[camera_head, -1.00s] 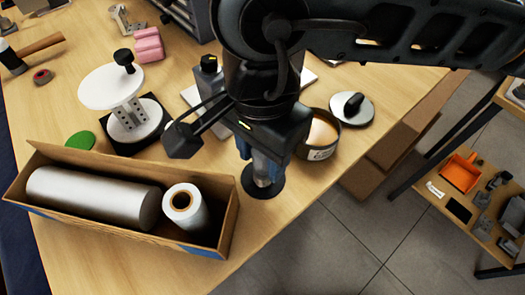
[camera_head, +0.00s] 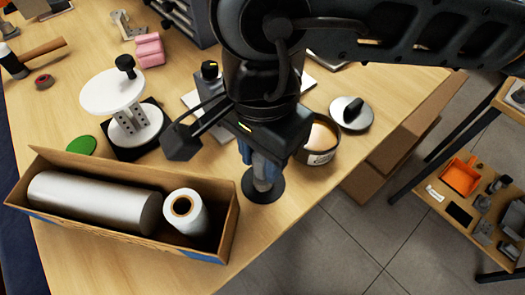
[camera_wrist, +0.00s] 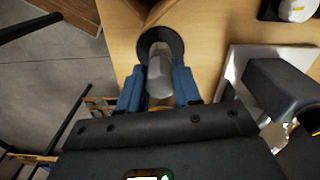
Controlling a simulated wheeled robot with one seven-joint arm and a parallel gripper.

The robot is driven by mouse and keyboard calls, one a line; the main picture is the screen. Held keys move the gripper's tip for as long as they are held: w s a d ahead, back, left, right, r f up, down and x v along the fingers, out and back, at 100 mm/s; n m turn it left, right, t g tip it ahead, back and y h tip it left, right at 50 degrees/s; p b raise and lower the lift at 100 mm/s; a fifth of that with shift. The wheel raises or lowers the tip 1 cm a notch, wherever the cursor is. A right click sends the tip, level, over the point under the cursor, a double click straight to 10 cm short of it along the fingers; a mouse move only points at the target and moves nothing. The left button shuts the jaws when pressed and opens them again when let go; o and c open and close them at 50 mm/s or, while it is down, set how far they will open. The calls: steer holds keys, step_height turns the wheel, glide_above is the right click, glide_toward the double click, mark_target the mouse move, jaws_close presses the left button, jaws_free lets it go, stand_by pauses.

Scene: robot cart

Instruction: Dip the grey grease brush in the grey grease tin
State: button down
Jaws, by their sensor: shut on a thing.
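My gripper (camera_head: 262,172) points down near the table's right front edge, with its blue fingers shut around a grey upright piece. This looks like the grey grease brush (camera_wrist: 160,78), seen between the fingers in the wrist view. Its lower end stands over or on a round black base (camera_head: 263,190), which also shows in the wrist view (camera_wrist: 161,38). I cannot tell whether they touch. The grease tin (camera_head: 319,157) stands open just right of my gripper, dark-walled with a label and pale contents. My wrist partly hides it.
A grey lid with a black knob (camera_head: 351,113) lies right of the tin. A long cardboard box (camera_head: 120,232) with rolls stands front left. A white round turntable (camera_head: 111,92) is behind it. The table edge is close on the right.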

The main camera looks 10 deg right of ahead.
steer(key=shift+r+p, duration=1.4)
steer(key=shift+r, duration=3.65)
